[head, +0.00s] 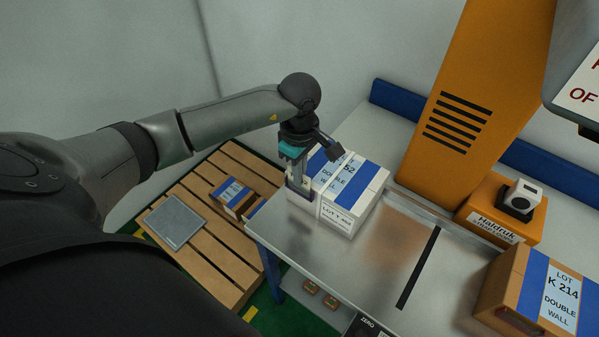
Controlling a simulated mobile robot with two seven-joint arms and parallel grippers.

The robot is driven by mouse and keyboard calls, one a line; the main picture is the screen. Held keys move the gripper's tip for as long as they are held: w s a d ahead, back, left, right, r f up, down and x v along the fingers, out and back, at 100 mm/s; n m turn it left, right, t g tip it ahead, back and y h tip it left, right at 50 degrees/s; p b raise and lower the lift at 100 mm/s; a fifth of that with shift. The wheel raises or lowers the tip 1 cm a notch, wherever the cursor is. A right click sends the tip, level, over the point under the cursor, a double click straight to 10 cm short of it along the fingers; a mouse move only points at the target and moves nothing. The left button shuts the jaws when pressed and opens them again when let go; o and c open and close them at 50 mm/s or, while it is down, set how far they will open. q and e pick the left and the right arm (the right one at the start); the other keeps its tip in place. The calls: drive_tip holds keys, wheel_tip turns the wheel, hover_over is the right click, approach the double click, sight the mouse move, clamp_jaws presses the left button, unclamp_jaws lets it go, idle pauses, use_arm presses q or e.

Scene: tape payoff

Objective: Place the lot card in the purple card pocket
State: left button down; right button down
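My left gripper (299,183) reaches in from the left and points down at the left end of a white box (345,200) on the metal bench. Its fingertips are at or just in front of that box, beside a dark purplish edge; I cannot tell whether they touch it or hold anything. The box has a blue stripe, a label reading "52 DOUBLE" on top and a white lot label (338,215) on its front face. I cannot make out a separate lot card or clearly identify the purple card pocket. My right gripper is not in view.
The metal bench top (385,245) has a black slot and free room right of the white box. A brown box (497,295) labelled K 214 stands at right, near an orange machine (470,95). A wooden pallet (225,245) with a grey plate (174,222) and small boxes lies below left.

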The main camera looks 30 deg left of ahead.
use_arm(q)
drive_tip(key=c, duration=1.1)
unclamp_jaws()
drive_tip(key=shift+r, duration=0.3)
wheel_tip(320, 180, up, 12)
drive_tip(key=shift+f, duration=0.2)
